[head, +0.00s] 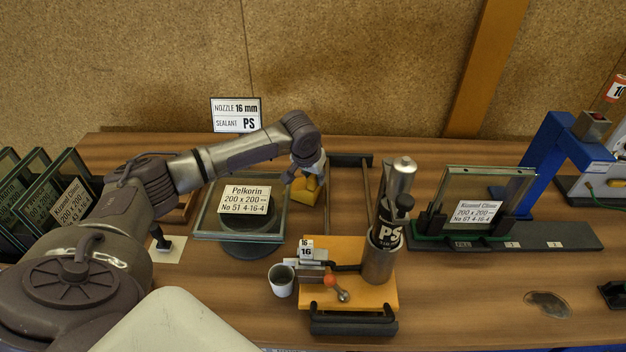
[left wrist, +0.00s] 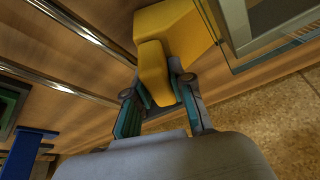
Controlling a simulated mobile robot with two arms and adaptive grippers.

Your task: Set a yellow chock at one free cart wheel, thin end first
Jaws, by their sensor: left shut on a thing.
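My left gripper (head: 307,177) reaches to the back of the bench, left of the rails. It also shows in the left wrist view (left wrist: 158,88), its two fingers shut on a yellow chock (left wrist: 153,68). A wider yellow part (left wrist: 172,28) shows just beyond; I cannot tell whether it is the same piece. Yellow (head: 305,191) also shows below the gripper in the head view. The cart (head: 340,295) has an orange-yellow top and a black front handle, and stands at the near end of the rails. Its wheels are hidden. My right gripper is not in view.
Two dark rails (head: 335,195) run back to a black end bar (head: 350,160). A glass pane labelled Pelkorin (head: 245,222) lies left of the gripper. A PS sealant cartridge (head: 386,236) stands on the cart, a white cup (head: 281,280) beside it. A framed glass pane (head: 490,185) stands at right.

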